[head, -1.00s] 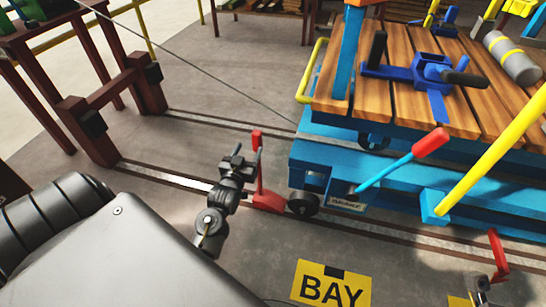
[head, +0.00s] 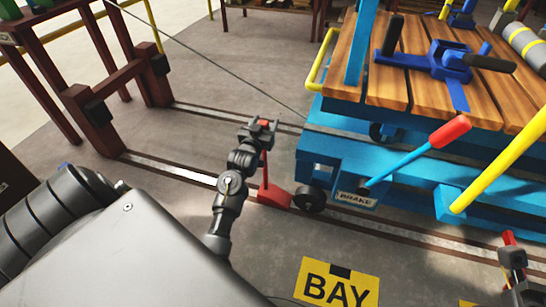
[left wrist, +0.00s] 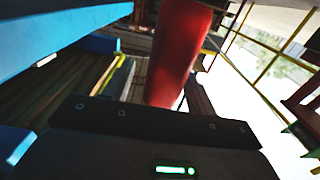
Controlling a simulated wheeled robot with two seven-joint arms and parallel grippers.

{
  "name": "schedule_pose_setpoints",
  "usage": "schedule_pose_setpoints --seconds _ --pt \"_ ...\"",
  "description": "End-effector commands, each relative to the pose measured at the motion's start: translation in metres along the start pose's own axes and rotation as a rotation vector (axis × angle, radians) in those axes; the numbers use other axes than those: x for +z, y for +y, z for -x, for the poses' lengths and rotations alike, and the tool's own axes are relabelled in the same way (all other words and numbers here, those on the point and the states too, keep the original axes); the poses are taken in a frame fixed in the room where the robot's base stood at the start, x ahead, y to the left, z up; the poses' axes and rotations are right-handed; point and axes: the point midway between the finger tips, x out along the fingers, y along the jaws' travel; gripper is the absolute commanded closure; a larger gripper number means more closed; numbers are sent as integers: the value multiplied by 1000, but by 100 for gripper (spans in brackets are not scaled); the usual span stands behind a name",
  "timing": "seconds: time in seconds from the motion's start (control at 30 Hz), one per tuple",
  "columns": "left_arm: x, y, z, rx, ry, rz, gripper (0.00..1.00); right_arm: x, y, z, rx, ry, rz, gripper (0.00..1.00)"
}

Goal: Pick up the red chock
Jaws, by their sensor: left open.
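The red chock (head: 273,195) sits on the rail against the small dark wheel at the near left corner of the blue cart. Its thin red post rises to a red grip. My left gripper (head: 262,127) is open at the top of that post, with the red grip showing between its fingers. In the left wrist view the red grip (left wrist: 178,55) is large and close in front of the dark palm; whether the fingers touch it cannot be told. My right gripper (head: 514,257) is at the lower right, near another red upright (head: 509,239); its jaws are unclear.
The blue cart (head: 330,157) with a plank deck stands right of the chock. A red-tipped brake lever (head: 410,160) and yellow bar (head: 500,160) stick out from it. A dark red buffer frame (head: 110,100) stands at the left. A yellow BAY sign (head: 337,285) marks the floor.

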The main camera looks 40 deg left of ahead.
Motion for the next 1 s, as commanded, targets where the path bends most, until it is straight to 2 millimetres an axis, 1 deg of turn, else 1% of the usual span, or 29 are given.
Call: schedule_pose_setpoints --seconds 0.03,0.1,0.3,0.37,0.73,0.77,1.0 --pt "1 0 -5 0 1 0 44 0 -1 0 -2 8 -3 100" --pt "0 0 -7 -1 0 0 44 0 -2 -1 -4 10 -6 100" --pt "-1 -1 -8 -1 0 0 44 0 -2 -2 -4 9 -7 100" --pt "-1 -1 -8 -1 0 0 50 0 -2 -2 -3 9 -7 100" --pt "-1 0 -8 -1 0 0 99 0 -2 -2 -3 9 -6 100" --pt "-1 0 -8 -1 0 0 100 0 -2 -2 -3 9 -6 100" --pt "-1 0 -7 -1 0 1 100 0 -2 -2 -3 9 -6 100"
